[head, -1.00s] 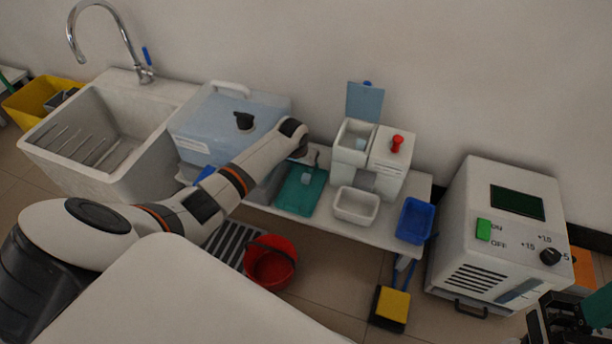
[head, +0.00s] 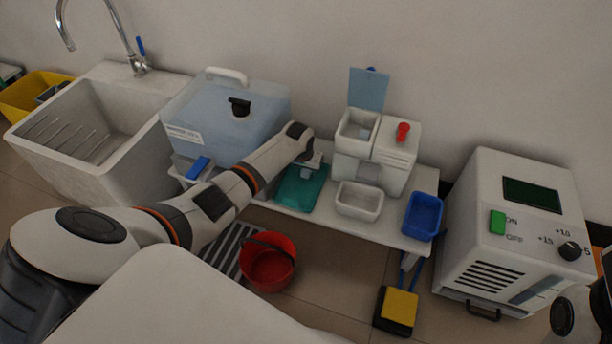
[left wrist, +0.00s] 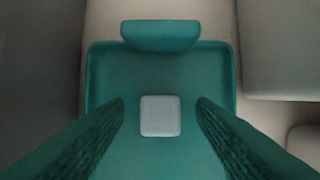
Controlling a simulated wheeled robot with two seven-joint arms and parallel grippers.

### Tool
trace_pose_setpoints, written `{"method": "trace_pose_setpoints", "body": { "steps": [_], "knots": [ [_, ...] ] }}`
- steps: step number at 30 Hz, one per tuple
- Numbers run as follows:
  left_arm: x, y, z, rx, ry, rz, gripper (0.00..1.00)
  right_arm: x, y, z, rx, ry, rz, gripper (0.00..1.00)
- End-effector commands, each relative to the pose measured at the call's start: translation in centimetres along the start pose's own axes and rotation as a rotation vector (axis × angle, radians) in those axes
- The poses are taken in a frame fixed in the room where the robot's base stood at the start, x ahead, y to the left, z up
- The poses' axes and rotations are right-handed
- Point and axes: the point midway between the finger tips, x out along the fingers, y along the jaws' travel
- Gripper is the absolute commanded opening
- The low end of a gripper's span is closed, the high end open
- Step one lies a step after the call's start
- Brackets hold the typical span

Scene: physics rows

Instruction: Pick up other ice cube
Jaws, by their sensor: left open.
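A pale, square ice cube (left wrist: 160,116) lies on a teal tray (left wrist: 105,75) in the left wrist view. My left gripper (left wrist: 160,103) is open, with one finger on each side of the cube and a gap on both sides. In the head view the left gripper (head: 313,164) is low over the teal tray (head: 296,196), and it largely hides the cube there. Another pale cube (head: 364,133) shows inside the open hopper of the white machine (head: 398,155). My right gripper is not in view.
A white bin (head: 359,200) and a blue bin (head: 423,216) stand right of the tray on the bench. A bluish box (head: 225,120) with a black knob is behind my left arm. A red bucket (head: 268,265) is on the floor. A large white device (head: 515,225) stands at right.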

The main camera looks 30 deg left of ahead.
Motion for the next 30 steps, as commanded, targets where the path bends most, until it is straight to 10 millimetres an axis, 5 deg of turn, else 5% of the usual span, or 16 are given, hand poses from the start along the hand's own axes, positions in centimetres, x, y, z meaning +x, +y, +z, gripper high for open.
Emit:
{"method": "trace_pose_setpoints", "body": {
  "steps": [5, 14, 23, 30],
  "knots": [
    [-0.1, 0.0, 0.0, 0.0, 0.0, -0.001, 0.51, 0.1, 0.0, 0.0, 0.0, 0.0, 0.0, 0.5],
    [-0.1, 0.0, 0.0, 0.0, 0.0, -0.001, 0.03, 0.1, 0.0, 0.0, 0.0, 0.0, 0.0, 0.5],
    [-0.3, 0.0, 0.1, 0.0, -0.001, -0.001, 0.03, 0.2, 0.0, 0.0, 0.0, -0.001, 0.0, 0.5],
    [-2.5, 0.0, 0.8, -0.001, -0.003, -0.001, 0.03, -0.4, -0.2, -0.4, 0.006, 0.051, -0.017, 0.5]
  ]
}}
